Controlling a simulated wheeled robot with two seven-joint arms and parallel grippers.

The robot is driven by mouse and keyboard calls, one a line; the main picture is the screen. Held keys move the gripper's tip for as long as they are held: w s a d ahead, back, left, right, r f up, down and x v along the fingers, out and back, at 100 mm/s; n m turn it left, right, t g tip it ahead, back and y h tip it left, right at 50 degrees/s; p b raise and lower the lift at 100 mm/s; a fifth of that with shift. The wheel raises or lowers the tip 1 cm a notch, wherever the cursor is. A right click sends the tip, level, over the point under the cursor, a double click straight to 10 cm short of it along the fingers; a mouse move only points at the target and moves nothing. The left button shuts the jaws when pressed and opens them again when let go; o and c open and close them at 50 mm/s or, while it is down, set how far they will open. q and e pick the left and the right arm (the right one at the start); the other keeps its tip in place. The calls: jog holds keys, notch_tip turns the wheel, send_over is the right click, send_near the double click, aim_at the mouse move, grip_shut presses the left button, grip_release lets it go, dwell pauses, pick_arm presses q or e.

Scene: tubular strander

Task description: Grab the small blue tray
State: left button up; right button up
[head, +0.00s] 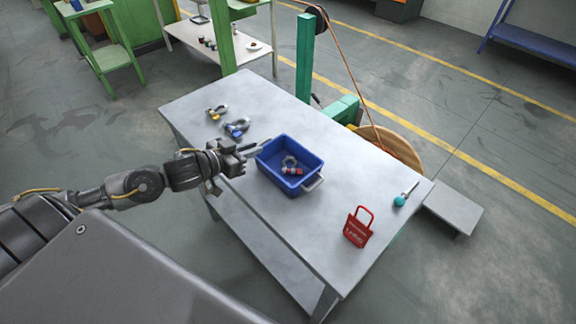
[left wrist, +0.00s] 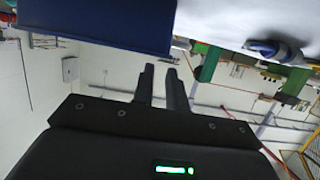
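The small blue tray (head: 272,178) stands upright on the grey table, with a pale handle (head: 313,184) on its near right side. Shackles with red parts (head: 291,167) lie inside it. My left gripper (head: 262,147) is at the tray's left side, its fingers pointing at the rim. In the left wrist view the gripper (left wrist: 159,70) has a narrow gap between its fingers and holds nothing. The tray's blue wall (left wrist: 95,25) fills the upper left there, close to the fingertips. I cannot tell whether they touch it. My right gripper is in neither view.
On the grey table (head: 350,190), two shackles (head: 236,127) lie behind my left gripper. A green post (head: 305,55) and wooden reel (head: 390,150) stand behind. The table between tray and red tag is clear.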

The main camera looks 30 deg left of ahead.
pick_arm(q)
jog(key=shift+w+d+f, duration=0.1)
jog(key=shift+w, duration=0.2)
jog(key=x, duration=0.2)
jog(key=p+x, duration=0.1)
jog(key=x, duration=0.1)
jog(key=shift+w+f, duration=0.1)
jog(key=shift+f, duration=0.25)
jog(key=shift+w+f, duration=0.2)
jog(key=shift+w, duration=0.15)
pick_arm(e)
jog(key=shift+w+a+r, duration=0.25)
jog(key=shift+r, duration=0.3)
pick_arm(q)
grip_shut()
jog(key=shift+r, duration=0.1)
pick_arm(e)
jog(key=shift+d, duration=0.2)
